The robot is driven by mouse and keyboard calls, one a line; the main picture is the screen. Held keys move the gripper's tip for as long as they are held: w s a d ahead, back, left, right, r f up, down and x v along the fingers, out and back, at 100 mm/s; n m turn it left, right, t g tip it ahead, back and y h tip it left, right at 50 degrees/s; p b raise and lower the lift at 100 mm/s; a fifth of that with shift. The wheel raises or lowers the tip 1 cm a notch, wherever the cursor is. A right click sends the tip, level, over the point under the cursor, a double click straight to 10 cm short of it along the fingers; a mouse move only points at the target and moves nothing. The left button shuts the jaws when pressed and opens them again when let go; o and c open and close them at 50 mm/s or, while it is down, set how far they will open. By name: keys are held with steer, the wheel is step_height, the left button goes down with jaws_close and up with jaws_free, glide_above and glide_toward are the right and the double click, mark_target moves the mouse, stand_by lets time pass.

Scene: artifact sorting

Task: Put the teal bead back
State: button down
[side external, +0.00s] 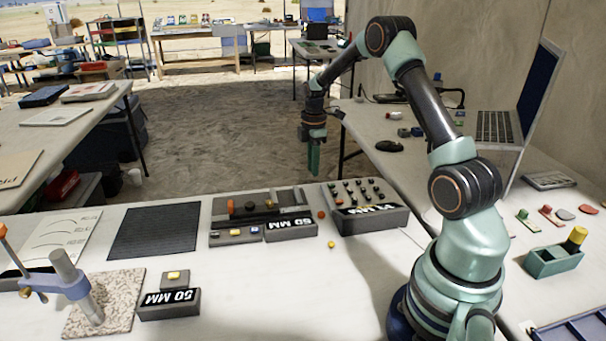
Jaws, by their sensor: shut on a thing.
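My gripper (313,160) points down in the air beyond the far edge of the near table, above and to the left of the dark bead box. Its fingers are greenish and closed together. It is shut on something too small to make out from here. No teal bead can be told apart elsewhere in this view. The dark box (372,222) has a sloped top with several small dark, red and yellowish beads in rows and white lettering on its front.
A low grey rack (222,239) and a "50 MM" block (291,230) stand left of the box. A loose yellow bead (331,245) lies in front. A black mat (154,232) and a speckled stone plate (120,287) lie further left. A teal holder (553,261) stands right.

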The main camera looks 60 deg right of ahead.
mark_target(312, 191)
steer(key=shift+f, duration=2.8)
steer(key=shift+f, duration=0.15)
steer(key=c, duration=0.8)
jaws_free()
